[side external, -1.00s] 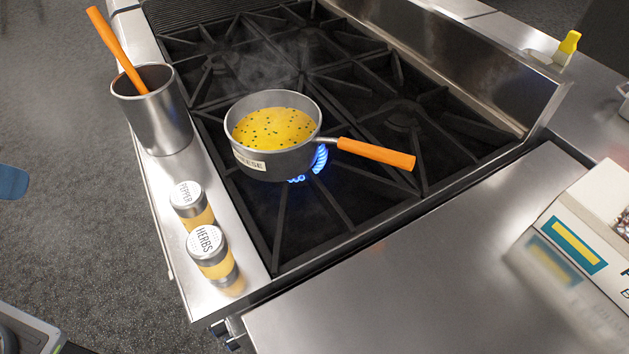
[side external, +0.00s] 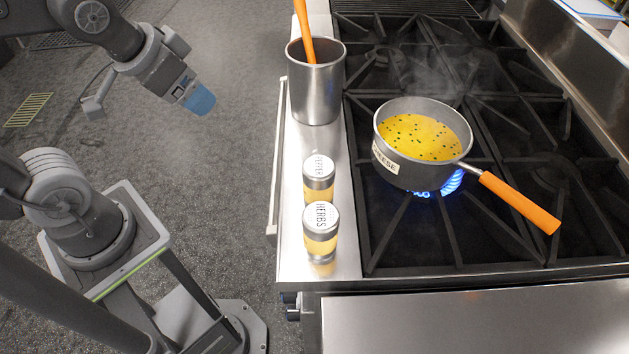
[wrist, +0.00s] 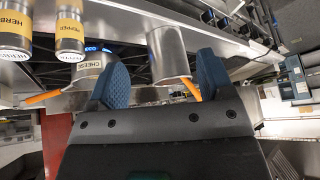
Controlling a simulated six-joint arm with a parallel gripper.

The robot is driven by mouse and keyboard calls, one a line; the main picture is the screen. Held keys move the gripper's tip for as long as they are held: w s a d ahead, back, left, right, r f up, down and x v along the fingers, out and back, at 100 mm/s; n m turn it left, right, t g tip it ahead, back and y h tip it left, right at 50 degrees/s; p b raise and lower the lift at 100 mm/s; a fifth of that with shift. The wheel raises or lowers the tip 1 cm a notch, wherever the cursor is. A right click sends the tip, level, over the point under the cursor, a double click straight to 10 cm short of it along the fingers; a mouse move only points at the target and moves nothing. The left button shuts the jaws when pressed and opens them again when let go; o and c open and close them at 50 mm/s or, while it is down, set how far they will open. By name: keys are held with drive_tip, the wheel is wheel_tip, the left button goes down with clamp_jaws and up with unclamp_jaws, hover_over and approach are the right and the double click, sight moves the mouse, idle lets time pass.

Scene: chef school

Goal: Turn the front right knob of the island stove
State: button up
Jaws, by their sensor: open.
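The stove (side external: 333,275) has its front edge toward the left in the side view. Dark knobs (side external: 291,306) show low on its front, at the near end; most of the knob row is hidden under the ledge. In the wrist view, dark knobs (wrist: 228,21) line the upper right; I cannot tell which is the front right one. My gripper (side external: 199,100) is open and empty, with blue fingertips, over the floor left of the stove and apart from it. Its two fingers (wrist: 160,78) stand wide apart in the wrist view. A blue flame (side external: 440,186) burns under a saucepan.
The "cheese" saucepan (side external: 408,178) steams on a burner, its orange handle pointing toward the near right. Herbs (side external: 320,232) and pepper (side external: 319,178) shakers and a metal canister (side external: 316,90) stand on the front ledge. Open floor (side external: 235,200) lies between my arm and the stove.

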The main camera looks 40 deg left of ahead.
drive_tip(key=w+a+f+m+t, duration=0.1)
drive_tip(key=w+a+f+m, duration=0.4)
drive_tip(key=f, duration=0.4)
drive_tip(key=w+a+f+m+t, duration=0.1)
drive_tip(key=w+a+f+m, duration=0.1)
drive_tip(key=w+f+m, duration=0.35)
drive_tip(key=s+d+f+m+t+h, duration=0.1)
drive_tip(key=s+d+f+t+h, duration=0.1)
drive_tip(key=s+d+f+h, duration=0.3)
drive_tip(key=s+d+f+m+t+h, duration=0.1)
drive_tip(key=d+f+m+t+h, duration=0.15)
drive_tip(key=f, duration=0.55)
drive_tip(key=shift+n+h, duration=0.35)
drive_tip(key=shift+n, duration=0.05)
drive_tip(key=x, duration=1.2)
drive_tip(key=shift+w+a+f, duration=0.15)
drive_tip(key=shift+w+a, duration=0.05)
drive_tip(key=shift+w, duration=0.35)
drive_tip(key=c, duration=0.9)
